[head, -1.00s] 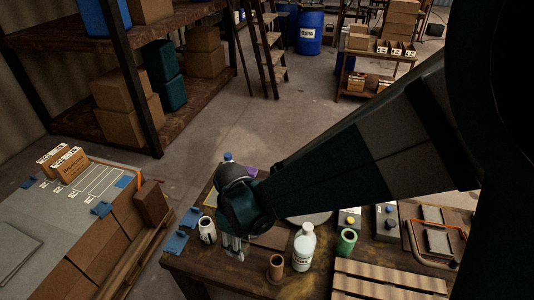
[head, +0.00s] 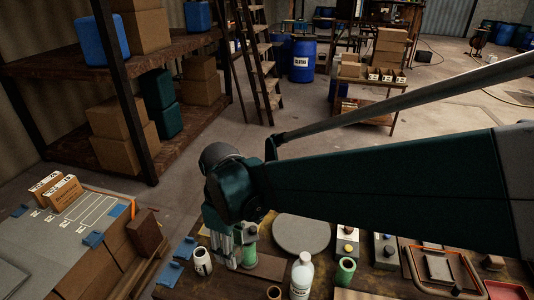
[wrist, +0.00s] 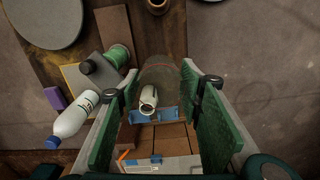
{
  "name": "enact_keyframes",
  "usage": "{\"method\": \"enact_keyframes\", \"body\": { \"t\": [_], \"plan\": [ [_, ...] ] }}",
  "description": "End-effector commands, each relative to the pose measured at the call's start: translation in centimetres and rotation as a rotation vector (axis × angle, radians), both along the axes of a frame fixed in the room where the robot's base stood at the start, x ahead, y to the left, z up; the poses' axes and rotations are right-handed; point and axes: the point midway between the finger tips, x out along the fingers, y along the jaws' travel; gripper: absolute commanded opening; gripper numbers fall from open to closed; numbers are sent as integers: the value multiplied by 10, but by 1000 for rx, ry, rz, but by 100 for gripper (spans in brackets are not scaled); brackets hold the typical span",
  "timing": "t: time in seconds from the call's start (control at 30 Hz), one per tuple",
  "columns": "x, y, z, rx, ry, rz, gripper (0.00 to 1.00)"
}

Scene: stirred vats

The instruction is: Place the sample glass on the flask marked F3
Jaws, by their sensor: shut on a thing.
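My gripper (wrist: 160,105) is shut on a clear, greyish sample glass (wrist: 165,73) with a red line round it, held between the green finger pads. In the head view my gripper (head: 235,250) hangs over the left part of the table, and the glass is hard to make out. A small white flask (head: 203,262) with a dark mark stands left of the gripper. In the wrist view a white flask (wrist: 148,100) with an open mouth shows between the fingers, overlapping the lower edge of the glass. I cannot read its mark.
A green spool (wrist: 118,56), a white bottle with blue cap (wrist: 72,118) and a brown cup (wrist: 157,6) stand nearby. A round grey plate (head: 300,233) lies right of the gripper. A white bottle (head: 302,278) stands nearer. Blue clips (head: 170,274) lie at the left edge.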

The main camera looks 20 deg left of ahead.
Motion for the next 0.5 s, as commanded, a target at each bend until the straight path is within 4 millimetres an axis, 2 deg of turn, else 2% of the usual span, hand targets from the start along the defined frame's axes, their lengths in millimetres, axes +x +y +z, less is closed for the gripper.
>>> {"method": "enact_keyframes", "body": {
  "t": [0.27, 0.5],
  "plan": [
    [0, 0, 27, 0, 0, 0, 20],
    [7, 15, 29, 0, 0, -1, 20]
  ]
}}
